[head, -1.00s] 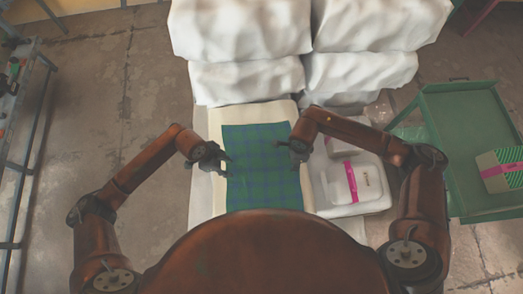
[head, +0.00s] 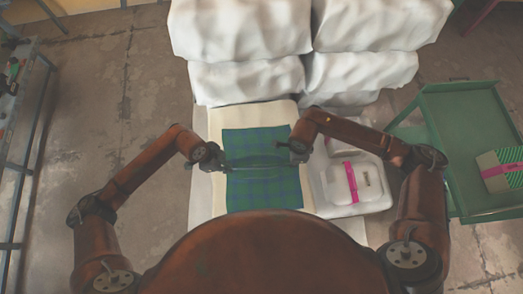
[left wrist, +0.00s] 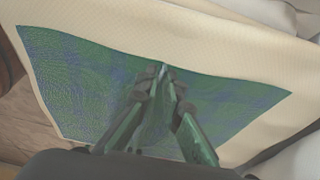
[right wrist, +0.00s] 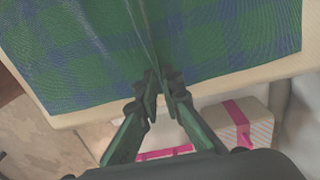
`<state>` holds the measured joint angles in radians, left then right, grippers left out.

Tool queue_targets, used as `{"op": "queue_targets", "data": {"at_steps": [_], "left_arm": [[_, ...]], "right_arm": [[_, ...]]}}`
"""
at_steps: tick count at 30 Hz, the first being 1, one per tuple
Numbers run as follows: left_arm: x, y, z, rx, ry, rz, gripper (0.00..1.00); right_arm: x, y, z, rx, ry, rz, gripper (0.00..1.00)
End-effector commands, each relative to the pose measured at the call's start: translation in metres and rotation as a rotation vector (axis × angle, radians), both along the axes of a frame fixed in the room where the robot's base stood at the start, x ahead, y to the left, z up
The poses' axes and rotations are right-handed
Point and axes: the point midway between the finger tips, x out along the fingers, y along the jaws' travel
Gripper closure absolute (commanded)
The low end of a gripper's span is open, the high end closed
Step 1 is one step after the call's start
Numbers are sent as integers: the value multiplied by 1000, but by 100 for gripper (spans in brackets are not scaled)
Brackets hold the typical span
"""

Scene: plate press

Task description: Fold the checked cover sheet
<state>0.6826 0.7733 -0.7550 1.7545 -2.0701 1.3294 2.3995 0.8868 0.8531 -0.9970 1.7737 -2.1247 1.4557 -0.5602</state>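The blue-green checked cover sheet (head: 262,192) lies flat over most of its area on a cream pad. A raised ridge runs across its middle between my two grippers. My left gripper (head: 226,167) is at the sheet's left edge, and its fingers are closed on the fabric; the left wrist view shows the fingertips (left wrist: 163,72) together on the sheet (left wrist: 90,85). My right gripper (head: 299,157) is at the right edge; in the right wrist view its fingertips (right wrist: 160,78) are closed on the sheet (right wrist: 225,35), with creases running from them.
White wrapped bundles (head: 240,30) are stacked behind the cream pad (head: 225,115). A white box with a pink band (head: 345,184) sits close to the right. A green cart (head: 455,120) with a striped box (head: 500,168) stands further right. A rack (head: 20,150) stands at far left.

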Motion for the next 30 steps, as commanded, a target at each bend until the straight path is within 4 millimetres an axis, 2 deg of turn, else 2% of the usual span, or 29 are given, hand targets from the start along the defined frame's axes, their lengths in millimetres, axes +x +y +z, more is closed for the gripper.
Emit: {"op": "queue_targets", "data": {"at_steps": [4, 30], "left_arm": [[-1, 1, -4, 4, 3, 1, 100], [-2, 2, -6, 6, 5, 0, 100]], "right_arm": [[-1, -1, -3, -2, 2, 0, 100], [-1, -1, -4, -3, 4, 0, 100]]}}
